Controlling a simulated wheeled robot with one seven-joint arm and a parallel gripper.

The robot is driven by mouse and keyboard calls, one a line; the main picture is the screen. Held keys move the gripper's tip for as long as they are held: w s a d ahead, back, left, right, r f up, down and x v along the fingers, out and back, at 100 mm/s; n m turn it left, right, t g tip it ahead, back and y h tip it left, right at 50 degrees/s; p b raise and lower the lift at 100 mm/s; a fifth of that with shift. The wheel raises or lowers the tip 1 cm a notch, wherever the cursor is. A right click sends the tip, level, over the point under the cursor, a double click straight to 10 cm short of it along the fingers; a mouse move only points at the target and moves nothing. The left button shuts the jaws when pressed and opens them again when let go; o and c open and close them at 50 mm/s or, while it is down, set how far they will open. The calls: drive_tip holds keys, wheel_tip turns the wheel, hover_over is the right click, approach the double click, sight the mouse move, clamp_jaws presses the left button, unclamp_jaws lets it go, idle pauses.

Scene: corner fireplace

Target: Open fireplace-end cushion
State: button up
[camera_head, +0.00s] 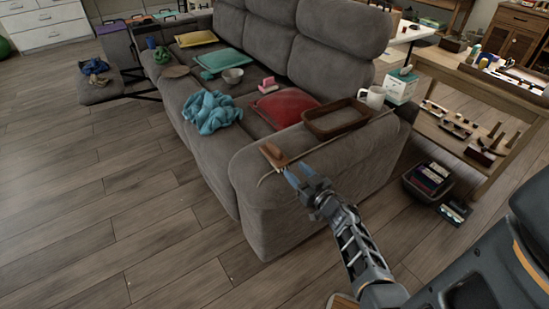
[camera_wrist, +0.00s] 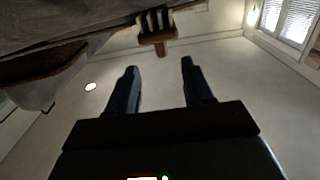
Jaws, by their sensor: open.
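The grey sofa (camera_head: 275,205) fills the middle of the head view, with several seat and back cushions. The far-end section's footrest (camera_head: 101,94) sticks out with a blue cloth on it; the nearer seat fronts look closed. No fireplace shows, so I cannot tell which cushion is the fireplace-end one. My gripper (camera_head: 297,172) is open and empty at the front of the near armrest, beside a small brown wooden item (camera_head: 274,155). In the wrist view, my spread fingers (camera_wrist: 158,67) point towards that brown item (camera_wrist: 157,35), with a gap.
A brown tray (camera_head: 337,119) and a white mug (camera_head: 373,97) stand on the near armrest. A red pillow (camera_head: 285,107), a blue cloth (camera_head: 211,112) and a bowl (camera_head: 233,76) lie on the seats. A wooden table (camera_head: 485,83) stands right. The left floor is clear.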

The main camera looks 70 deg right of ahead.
sight(282, 157)
drive_tip(key=b+x, duration=0.2)
drive_tip(key=x, duration=0.9)
drive_tip(key=shift+w+b, duration=0.25)
drive_tip(key=shift+b, duration=0.1)
clamp_jaws()
